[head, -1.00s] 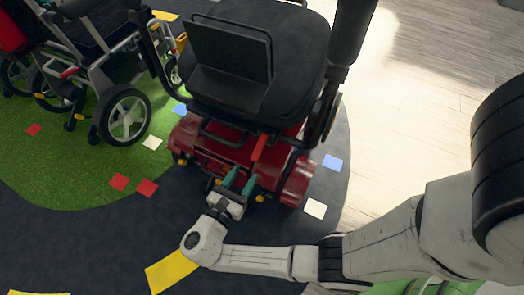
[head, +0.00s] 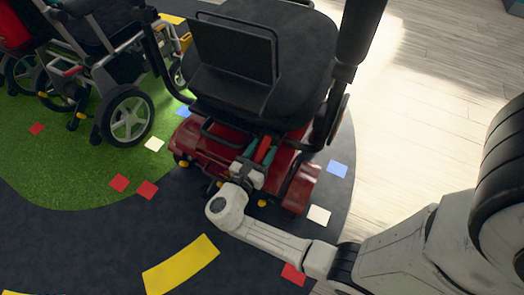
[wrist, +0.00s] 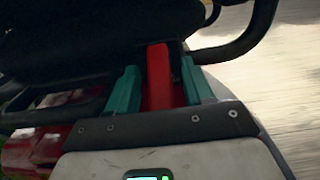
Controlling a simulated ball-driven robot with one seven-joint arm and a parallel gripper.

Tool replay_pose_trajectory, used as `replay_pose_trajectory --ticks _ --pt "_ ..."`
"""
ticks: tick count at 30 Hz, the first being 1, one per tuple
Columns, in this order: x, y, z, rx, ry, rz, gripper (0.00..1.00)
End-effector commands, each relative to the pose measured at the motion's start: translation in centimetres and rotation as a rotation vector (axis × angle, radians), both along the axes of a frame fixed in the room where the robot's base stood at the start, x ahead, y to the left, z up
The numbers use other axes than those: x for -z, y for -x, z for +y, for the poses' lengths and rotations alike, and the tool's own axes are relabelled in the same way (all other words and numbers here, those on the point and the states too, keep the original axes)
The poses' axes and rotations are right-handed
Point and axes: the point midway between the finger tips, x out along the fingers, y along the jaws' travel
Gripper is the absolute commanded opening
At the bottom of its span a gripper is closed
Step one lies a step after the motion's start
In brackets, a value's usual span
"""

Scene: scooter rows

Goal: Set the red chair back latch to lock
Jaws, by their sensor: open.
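The red chair (head: 292,188) is a red-based mobility chair with a black seat, back folded, in the middle of the head view. Its red latch lever (head: 262,150) stands at the rear below the seat. In the wrist view the lever (wrist: 158,78) rises between the two teal fingers. My gripper (head: 259,156) is open around the lever, with a finger on either side; it also shows in the wrist view (wrist: 160,82). Small gaps seem to show beside the lever, but I cannot tell whether either finger touches it. The lever's lower end is hidden behind my gripper.
A black tube (wrist: 232,45) curves close to the right finger in the wrist view. A grey wheelchair (head: 112,75) stands to the left on green turf (head: 75,165).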

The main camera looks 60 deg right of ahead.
Motion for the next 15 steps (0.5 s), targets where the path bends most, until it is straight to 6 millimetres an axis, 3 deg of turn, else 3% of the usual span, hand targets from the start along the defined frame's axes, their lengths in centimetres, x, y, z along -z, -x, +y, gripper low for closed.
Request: replay_pose_trajectory --ticks 5,15 --pt "-0.01 0.02 0.0 0.0 0.0 0.0 0.51" --pt "0.01 0.02 0.02 0.001 0.0 0.0 0.19"
